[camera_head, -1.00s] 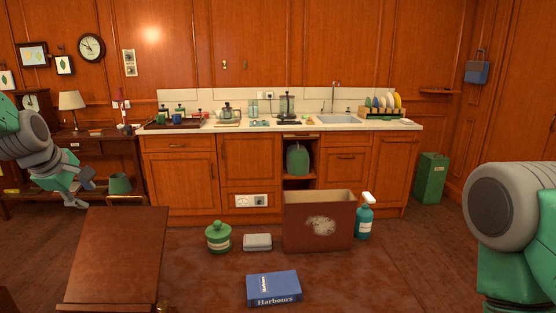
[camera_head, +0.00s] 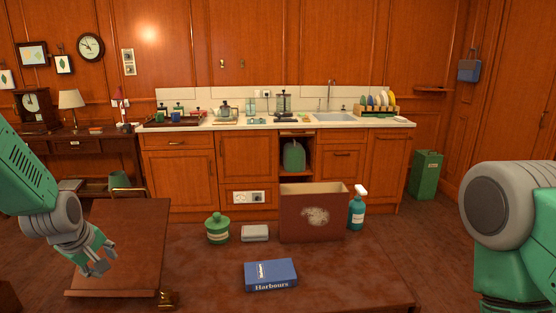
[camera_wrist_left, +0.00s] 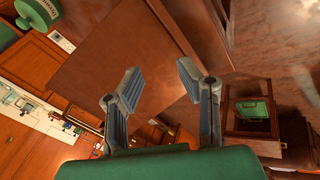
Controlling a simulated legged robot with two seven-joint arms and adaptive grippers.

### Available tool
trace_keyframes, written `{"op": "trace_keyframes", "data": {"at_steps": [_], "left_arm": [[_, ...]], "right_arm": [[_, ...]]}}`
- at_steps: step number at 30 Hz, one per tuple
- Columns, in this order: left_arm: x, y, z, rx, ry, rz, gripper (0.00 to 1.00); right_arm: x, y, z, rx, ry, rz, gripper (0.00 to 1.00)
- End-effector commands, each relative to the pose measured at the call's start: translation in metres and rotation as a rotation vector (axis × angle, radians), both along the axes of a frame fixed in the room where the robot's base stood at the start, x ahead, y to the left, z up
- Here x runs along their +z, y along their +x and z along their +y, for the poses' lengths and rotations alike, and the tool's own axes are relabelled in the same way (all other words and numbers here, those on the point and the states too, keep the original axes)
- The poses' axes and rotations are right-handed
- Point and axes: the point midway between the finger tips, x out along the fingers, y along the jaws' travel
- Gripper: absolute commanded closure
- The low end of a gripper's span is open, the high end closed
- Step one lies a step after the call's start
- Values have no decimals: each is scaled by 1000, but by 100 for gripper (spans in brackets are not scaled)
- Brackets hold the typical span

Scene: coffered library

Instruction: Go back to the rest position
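My left gripper (camera_head: 100,262) hangs at the left, in front of the sloped wooden stand. In the left wrist view its two fingers (camera_wrist_left: 157,85) are spread apart with nothing between them. My right arm shows at the right edge of the head view, but its gripper is out of the picture. On the table stand a green lidded jar (camera_head: 218,228), a grey box (camera_head: 255,233), a dark red box (camera_head: 312,214), a teal spray bottle (camera_head: 357,208) and a blue book (camera_head: 270,274) marked "Harbours". No gripper touches them.
The sloped wooden stand (camera_head: 122,235) is at the table's left, close to my left gripper. The table (camera_head: 350,275) is bare at the front right. A kitchen counter (camera_head: 300,122) lines the far wall, and a green bin (camera_head: 425,175) stands right of it.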

Motion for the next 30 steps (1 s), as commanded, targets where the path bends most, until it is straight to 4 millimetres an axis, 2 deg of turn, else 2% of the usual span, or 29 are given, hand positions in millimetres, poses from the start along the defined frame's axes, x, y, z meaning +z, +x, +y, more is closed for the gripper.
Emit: {"op": "trace_keyframes", "data": {"at_steps": [1, 5, 6, 8, 9, 13, 15, 18, 21, 25, 30], "left_arm": [[-23, -14, -9, -55, 26, 36, 68], [-87, -63, -36, -257, 113, 128, 68], [-108, -85, -46, -335, 140, 162, 68], [-136, -119, -61, -460, 177, 210, 68], [-153, -144, -70, -545, 198, 240, 68], [-194, -226, -99, -820, 243, 328, 68], [-207, -266, -112, -954, 254, 361, 68], [-216, -312, -125, -1108, 259, 391, 68], [-218, -340, -134, -1211, 257, 404, 68], [-219, -355, -138, -1263, 257, 408, 68], [-219, -355, -138, -1266, 258, 407, 68]], "right_arm": [[0, 0, 0, 0, 0, 0, 60], [0, 0, 0, 0, 0, 0, 60], [0, 0, 0, 0, 0, 0, 60], [0, 0, 0, 0, 0, 0, 60], [0, 0, 0, 0, 0, 0, 60], [0, 0, 0, 0, 0, 0, 60], [0, 0, 0, 0, 0, 0, 60], [0, 0, 0, 0, 0, 0, 60], [0, 0, 0, 0, 0, 0, 60], [0, 0, 0, 0, 0, 0, 60], [0, 0, 0, 0, 0, 0, 60]]}}
